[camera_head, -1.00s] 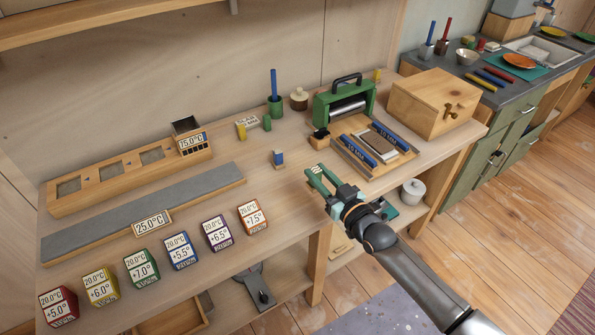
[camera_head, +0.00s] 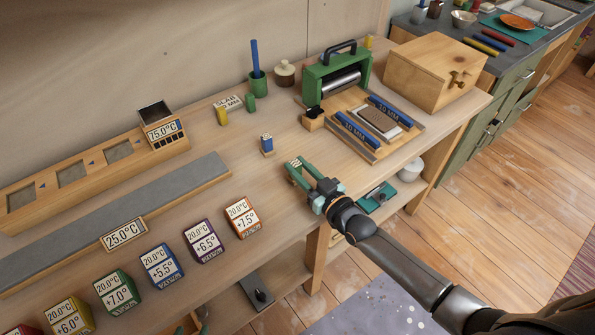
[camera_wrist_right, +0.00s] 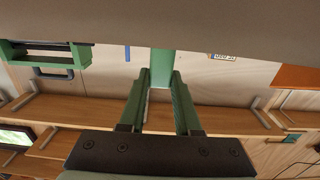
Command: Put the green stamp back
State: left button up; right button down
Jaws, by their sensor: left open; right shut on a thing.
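My right gripper (camera_head: 297,172) has green fingers and is above the bench near its front edge, with its arm coming in from the lower right. It is shut on the green stamp (camera_wrist_right: 162,66), which shows as a plain green block between the fingertips in the right wrist view. In the head view the stamp is hard to separate from the green fingers; a pale patterned end (camera_head: 295,162) shows at the tips. A small blue and white block (camera_head: 267,145) stands on the bench just left of and behind the gripper. My left gripper is not in view.
A green cup (camera_head: 258,88) with a blue rod, a small green block (camera_head: 250,103) and a yellow slab gauge (camera_head: 221,115) stand behind. A green roller press (camera_head: 325,92) and wooden tray (camera_head: 376,149) are to the right. Several labelled cubes line the front left.

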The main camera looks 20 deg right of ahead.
jog(key=shift+f, duration=0.25)
jog(key=shift+s+f, duration=0.1)
jog(key=shift+f, duration=0.1)
jog(key=c, duration=0.6)
grip_release()
jog(key=shift+r, duration=0.1)
jog(key=shift+d+r, duration=0.1)
jog(key=v, duration=1.2)
jog(key=s+a+f+m+g+h, duration=0.2)
jog(key=s+f+g, duration=0.5)
jog(key=s+f, duration=0.7)
jog(key=shift+s+a+f+g+h+p, duration=0.25)
jog(key=shift+a+g+h, duration=0.2)
jog(key=shift+h, duration=0.55)
